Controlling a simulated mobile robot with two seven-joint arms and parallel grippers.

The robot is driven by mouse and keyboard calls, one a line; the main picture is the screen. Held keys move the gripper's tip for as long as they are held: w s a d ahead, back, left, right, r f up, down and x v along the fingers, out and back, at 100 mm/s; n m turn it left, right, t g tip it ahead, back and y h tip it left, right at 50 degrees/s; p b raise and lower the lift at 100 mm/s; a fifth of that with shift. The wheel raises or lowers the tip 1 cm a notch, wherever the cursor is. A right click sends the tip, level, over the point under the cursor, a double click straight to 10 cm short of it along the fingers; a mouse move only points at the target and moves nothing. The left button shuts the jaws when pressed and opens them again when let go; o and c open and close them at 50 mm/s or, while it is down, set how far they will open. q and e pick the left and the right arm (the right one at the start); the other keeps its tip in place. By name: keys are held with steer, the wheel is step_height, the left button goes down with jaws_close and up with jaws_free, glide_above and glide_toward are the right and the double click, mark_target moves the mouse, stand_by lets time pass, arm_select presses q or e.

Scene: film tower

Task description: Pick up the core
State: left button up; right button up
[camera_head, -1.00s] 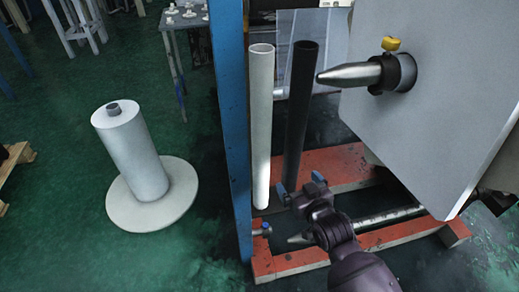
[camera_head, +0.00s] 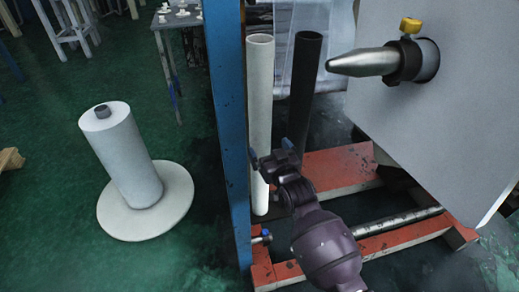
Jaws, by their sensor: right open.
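A long white tube (camera_head: 260,90), which looks like a core, stands upright just right of the blue post. A similar black tube (camera_head: 304,85) stands upright behind it to the right. My right gripper (camera_head: 269,157) is open at the lower half of the white tube. Its blue-tipped fingers show on the left and right sides of the tube in this view; I cannot tell whether they touch it. My left gripper is not in view.
A blue post (camera_head: 228,110) rises close to the left of the white tube. A large roll (camera_head: 455,110) with a pointed metal shaft (camera_head: 362,64) hangs at right. A red floor frame (camera_head: 340,167) lies below. A white roll on a disc (camera_head: 124,155) stands at left on open green floor.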

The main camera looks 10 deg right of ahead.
mark_target(264, 143)
steer(key=shift+w+a+f+b, duration=0.15)
steer(key=shift+w+b, duration=0.1)
steer(key=shift+w, duration=0.6)
steer(key=shift+w+a+b, duration=0.2)
steer(key=shift+w+b, duration=0.05)
steer(key=shift+w, duration=0.55)
steer(key=shift+w+a+f+b, duration=0.15)
steer(key=shift+w+b, duration=0.1)
steer(key=shift+w, duration=0.6)
steer(key=shift+w+r, duration=0.3)
steer(key=shift+w, duration=0.15)
steer(key=shift+r, duration=0.1)
steer(key=c, duration=1.7)
